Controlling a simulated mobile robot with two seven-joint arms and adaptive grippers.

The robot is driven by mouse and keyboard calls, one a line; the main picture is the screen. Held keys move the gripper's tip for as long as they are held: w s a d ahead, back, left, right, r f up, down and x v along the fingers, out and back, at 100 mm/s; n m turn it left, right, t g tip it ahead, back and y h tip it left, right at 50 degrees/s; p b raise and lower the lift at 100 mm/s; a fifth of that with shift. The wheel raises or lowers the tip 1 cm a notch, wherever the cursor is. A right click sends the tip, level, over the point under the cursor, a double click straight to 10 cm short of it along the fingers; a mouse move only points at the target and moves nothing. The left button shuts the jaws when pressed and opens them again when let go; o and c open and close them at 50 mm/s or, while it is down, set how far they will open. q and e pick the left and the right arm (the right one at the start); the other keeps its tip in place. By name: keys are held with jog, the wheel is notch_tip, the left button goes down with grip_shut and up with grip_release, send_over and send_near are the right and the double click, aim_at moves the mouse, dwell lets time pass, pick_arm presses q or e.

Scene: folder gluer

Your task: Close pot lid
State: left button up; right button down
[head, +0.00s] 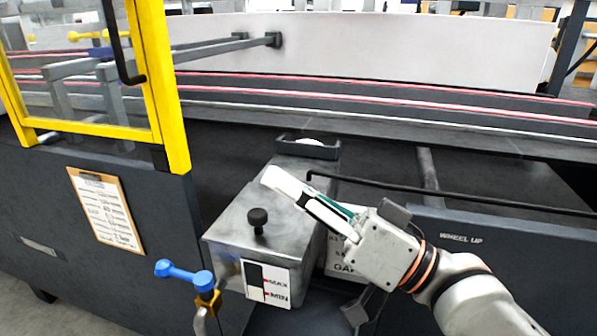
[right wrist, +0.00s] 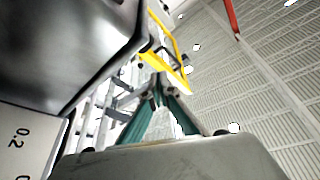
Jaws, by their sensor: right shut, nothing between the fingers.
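The pot (head: 226,262) is a grey metal box at the lower middle of the head view, with a MAX/MIN level label on its front. Its lid (head: 236,218) has a black knob (head: 258,219) and appears to lie flat across the pot's top. Any small gap under it cannot be told. My right gripper (head: 276,182) is shut and empty, reaching from the right over the back right part of the lid. Whether it touches the lid is unclear. The fingers also show in the right wrist view (right wrist: 160,108), beside a grey metal surface (right wrist: 70,45). My left gripper is not in view.
A blue-handled valve (head: 184,273) stands at the pot's front left. A thin black rod (head: 450,195) runs right from behind the pot. A yellow-framed guard (head: 165,90) stands at left, above a panel with a clipboard (head: 106,209). A dark tray (head: 308,149) is behind the pot.

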aim_at(281, 238)
jog(key=shift+s+a+f, duration=0.1)
jog(key=shift+s+f, duration=0.25)
jog(key=shift+f, duration=0.35)
jog(key=shift+s+a+f, duration=0.1)
jog(key=shift+s+f, duration=0.25)
jog(key=shift+f, duration=0.35)
jog(key=shift+s+f, duration=0.2)
jog(key=shift+f, duration=0.45)
